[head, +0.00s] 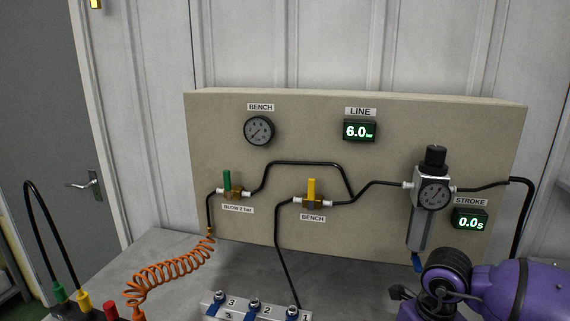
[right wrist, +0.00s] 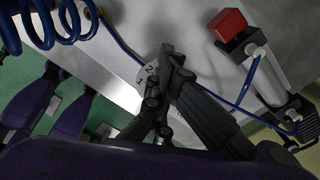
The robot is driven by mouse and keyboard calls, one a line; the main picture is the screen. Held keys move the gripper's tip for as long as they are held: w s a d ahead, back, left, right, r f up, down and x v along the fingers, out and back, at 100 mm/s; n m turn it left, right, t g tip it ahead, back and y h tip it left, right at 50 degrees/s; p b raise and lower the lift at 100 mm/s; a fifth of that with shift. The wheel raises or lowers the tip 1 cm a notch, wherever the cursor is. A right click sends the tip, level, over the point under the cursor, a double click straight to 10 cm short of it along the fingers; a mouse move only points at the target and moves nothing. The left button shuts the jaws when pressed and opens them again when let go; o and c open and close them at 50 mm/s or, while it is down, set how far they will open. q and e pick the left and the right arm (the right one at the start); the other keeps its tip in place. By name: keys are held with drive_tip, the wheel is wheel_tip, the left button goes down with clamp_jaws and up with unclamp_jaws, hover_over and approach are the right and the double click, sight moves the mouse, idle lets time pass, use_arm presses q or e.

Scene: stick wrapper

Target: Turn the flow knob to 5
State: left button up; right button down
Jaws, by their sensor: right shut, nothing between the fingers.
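In the right wrist view, a pale plate or dial (right wrist: 146,73) with a printed 2 shows just left of my right gripper (right wrist: 171,55). It may be the flow knob, but the fingers hide much of it, and I cannot read a setting. My right gripper is shut and empty, with its tips close beside this pale part; I cannot tell whether they touch. In the head view my right arm is at the lower right. My left gripper is not in view. The STROKE display (head: 469,219) reads 0.0s and the LINE display (head: 359,131) reads 6.0 bar.
The panel (head: 330,235) carries a bench gauge (head: 259,130), a green-handled valve (head: 227,181), a yellow-handled valve (head: 312,188) and a regulator (head: 433,192). A numbered manifold (head: 253,309) and orange coiled hose (head: 165,276) are in front. The wrist view shows a red block (right wrist: 229,24) and blue tubing (right wrist: 249,78).

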drive_tip(key=shift+w+d+f, duration=0.1)
drive_tip(key=shift+d+f, duration=0.35)
drive_tip(key=shift+d, duration=0.35)
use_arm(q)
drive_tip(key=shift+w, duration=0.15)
use_arm(e)
drive_tip(key=shift+d+r, duration=0.1)
drive_tip(key=shift+r, duration=0.1)
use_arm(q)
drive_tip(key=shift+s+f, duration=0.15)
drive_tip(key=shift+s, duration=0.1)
use_arm(e)
drive_tip(key=shift+w+d, duration=0.1)
drive_tip(key=shift+w, duration=0.3)
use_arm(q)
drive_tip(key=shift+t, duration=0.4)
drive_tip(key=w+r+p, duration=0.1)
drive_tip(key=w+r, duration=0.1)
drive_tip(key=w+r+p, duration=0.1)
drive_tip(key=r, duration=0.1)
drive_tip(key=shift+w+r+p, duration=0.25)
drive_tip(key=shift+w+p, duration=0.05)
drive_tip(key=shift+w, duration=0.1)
use_arm(e)
wheel_tip(320, 180, up, 6)
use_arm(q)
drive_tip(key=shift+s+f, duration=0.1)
